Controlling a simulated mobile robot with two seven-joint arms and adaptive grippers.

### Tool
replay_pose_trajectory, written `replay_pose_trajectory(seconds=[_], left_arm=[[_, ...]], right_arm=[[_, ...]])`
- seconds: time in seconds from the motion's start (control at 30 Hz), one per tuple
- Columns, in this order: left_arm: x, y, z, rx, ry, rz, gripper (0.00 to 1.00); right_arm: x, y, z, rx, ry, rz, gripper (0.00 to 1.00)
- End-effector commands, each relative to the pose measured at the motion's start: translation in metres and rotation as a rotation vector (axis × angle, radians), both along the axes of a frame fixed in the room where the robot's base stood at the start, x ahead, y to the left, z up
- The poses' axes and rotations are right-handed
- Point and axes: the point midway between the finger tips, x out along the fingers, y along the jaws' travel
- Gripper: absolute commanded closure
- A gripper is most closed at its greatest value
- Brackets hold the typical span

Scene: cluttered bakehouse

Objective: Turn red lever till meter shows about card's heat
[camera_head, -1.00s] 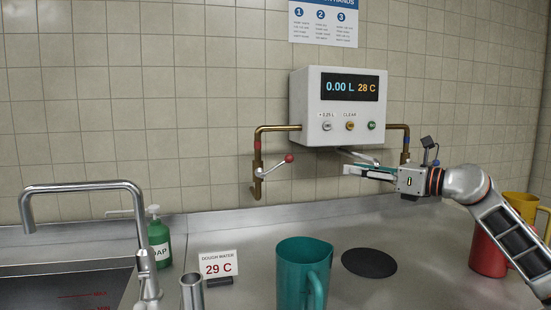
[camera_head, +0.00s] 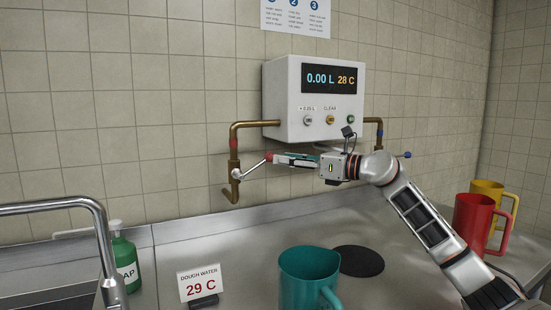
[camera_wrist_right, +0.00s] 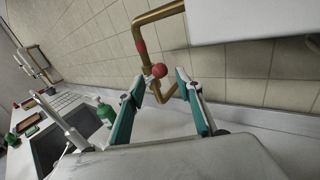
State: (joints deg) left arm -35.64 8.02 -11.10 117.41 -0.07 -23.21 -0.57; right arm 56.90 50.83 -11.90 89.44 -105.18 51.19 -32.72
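The red lever (camera_head: 252,168) sits on the left brass pipe, its red knob (camera_head: 268,156) raised to the right. The white meter box (camera_head: 287,106) reads 0.00 L and 28 C on its display (camera_head: 331,79). The dough water card (camera_head: 199,282) reads 29 C. My right gripper (camera_head: 279,159) is at the knob. In the right wrist view its fingers (camera_wrist_right: 160,80) are open, with the red knob (camera_wrist_right: 159,71) between or just beyond the tips; contact cannot be told. My left gripper is out of view.
A teal jug (camera_head: 305,280) stands below the meter, beside a black disc (camera_head: 358,261). Red (camera_head: 473,222) and yellow (camera_head: 490,190) jugs stand at right. A soap bottle (camera_head: 123,262) and tap (camera_head: 85,205) are at left. A blue knob (camera_head: 407,155) shows behind my right arm.

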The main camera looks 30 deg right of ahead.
Motion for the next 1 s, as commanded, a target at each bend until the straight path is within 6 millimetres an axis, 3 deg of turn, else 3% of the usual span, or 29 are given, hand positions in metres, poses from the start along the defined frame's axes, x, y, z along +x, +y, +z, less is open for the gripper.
replay_pose_trajectory(seconds=[0.23,0.6,0.77,1.0], left_arm=[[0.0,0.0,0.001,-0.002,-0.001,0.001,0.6],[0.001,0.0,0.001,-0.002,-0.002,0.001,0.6],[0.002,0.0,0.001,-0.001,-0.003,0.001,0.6],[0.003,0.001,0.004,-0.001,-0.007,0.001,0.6]], right_arm=[[0.026,0.016,0.0,0.001,0.0,0.001,0.65],[0.032,0.019,0.0,-0.001,0.0,0.0,0.65],[0.032,0.019,0.0,-0.001,0.0,0.0,1.0],[0.032,0.017,-0.004,0.023,0.0,-0.002,1.0]])
